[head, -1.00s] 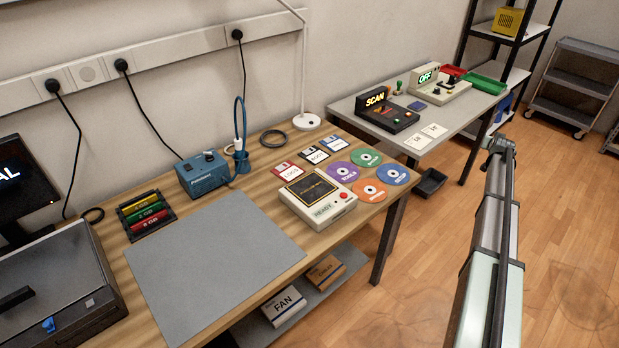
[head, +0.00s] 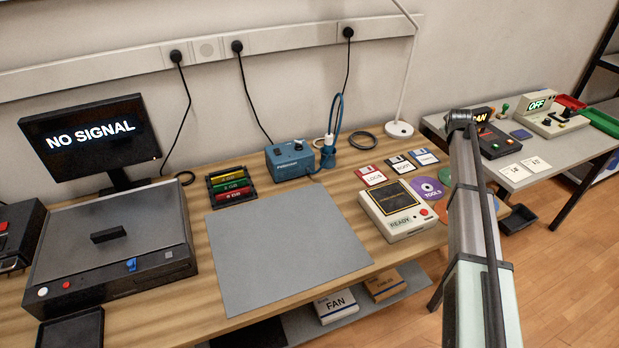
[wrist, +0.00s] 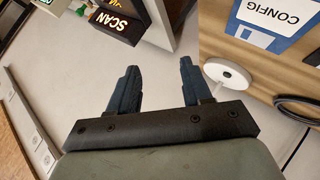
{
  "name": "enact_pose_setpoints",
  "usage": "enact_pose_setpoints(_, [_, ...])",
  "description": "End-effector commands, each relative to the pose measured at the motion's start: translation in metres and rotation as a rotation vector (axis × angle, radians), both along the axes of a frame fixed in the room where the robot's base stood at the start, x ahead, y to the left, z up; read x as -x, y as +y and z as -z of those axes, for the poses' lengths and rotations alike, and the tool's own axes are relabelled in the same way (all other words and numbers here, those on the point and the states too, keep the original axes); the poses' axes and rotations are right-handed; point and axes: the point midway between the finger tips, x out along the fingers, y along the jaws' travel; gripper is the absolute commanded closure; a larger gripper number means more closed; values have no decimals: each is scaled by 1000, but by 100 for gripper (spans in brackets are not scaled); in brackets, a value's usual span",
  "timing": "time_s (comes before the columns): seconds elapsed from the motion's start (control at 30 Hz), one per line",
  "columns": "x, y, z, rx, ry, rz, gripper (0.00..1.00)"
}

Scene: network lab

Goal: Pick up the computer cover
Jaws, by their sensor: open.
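The computer cover (head: 75,232) is the flat grey lid on top of the dark desktop computer case (head: 150,272) at the left of the bench. It has a black bar handle (head: 108,235) standing up in its middle. The cover lies level on the case. My gripper (wrist: 158,88) is open and empty in the wrist view, with two dark blue fingers apart. It is far from the cover, over the right part of the benches. In the head view my arm shows at the right, and the gripper itself cannot be made out.
A monitor (head: 92,140) reading NO SIGNAL stands behind the case. A grey mat (head: 285,250) lies clear on the bench. Memory modules in a rack (head: 230,186), a blue soldering station (head: 290,160), floppy disks (head: 370,174) and a READY tester (head: 398,208) stand farther right.

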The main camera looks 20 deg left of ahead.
Motion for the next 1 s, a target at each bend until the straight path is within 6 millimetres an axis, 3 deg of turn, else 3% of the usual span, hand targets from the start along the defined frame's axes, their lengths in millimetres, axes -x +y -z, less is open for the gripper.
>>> enact_pose_setpoints(0.03, [6, 33, -4, 40, 9, -49, 51])
enact_pose_setpoints(0.1, [14, 73, -9, 100, 20, -114, 51])
enact_pose_setpoints(0.37, [59, 214, -26, 321, 52, -351, 51])
enact_pose_setpoints(0.57, [108, 318, -37, 453, 80, -516, 51])
enact_pose_setpoints(0.77, [168, 417, -44, 507, 135, -651, 51])
enact_pose_setpoints(1.0, [261, 529, -49, 501, 243, -789, 51])
